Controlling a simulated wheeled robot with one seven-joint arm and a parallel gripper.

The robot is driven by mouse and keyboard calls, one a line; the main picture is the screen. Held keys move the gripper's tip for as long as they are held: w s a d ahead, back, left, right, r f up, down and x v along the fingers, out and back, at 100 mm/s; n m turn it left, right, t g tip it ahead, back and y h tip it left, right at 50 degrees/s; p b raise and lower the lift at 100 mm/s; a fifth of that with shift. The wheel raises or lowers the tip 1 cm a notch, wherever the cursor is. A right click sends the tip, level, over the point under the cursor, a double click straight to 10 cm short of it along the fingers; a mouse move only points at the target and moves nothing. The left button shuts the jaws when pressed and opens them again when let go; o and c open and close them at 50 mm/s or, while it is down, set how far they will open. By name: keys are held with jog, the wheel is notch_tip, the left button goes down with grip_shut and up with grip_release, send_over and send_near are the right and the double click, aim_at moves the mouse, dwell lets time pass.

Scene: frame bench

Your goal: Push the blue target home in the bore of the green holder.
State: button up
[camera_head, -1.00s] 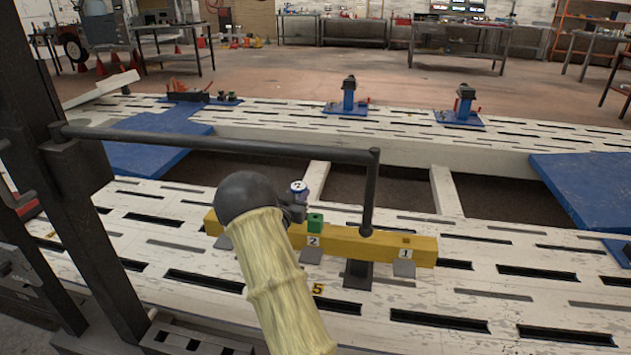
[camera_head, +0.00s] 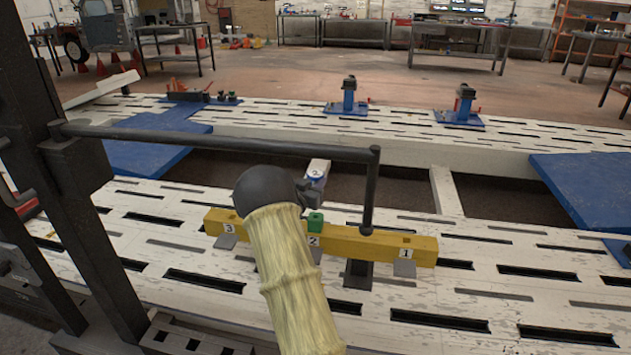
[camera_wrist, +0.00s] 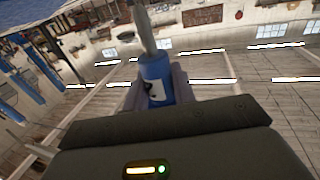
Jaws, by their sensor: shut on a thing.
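The green holder (camera_head: 315,220) is a small block on the yellow bar, above label 2. The target is above and apart from the holder in the picture. The holder's bore cannot be made out.
The yellow bar (camera_head: 385,243) lies across the white slotted bench (camera_head: 460,285), with labels 3, 2 and 1. A dark rail (camera_head: 230,143) ends in a post (camera_head: 370,195) just right of the holder. Blue plates lie left and right.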

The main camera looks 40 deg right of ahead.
jog(key=shift+f+b, duration=1.25)
jog(key=shift+f, duration=1.1)
jog(key=shift+f+b, duration=1.3)
jog(key=shift+f, duration=1.2)
dwell(0.4)
jog(key=o, duration=1.1)
jog(key=p+v, duration=0.3)
jog(key=v, duration=1.4)
jog(key=shift+s+a+p, duration=0.2)
jog(key=shift+p, duration=0.15)
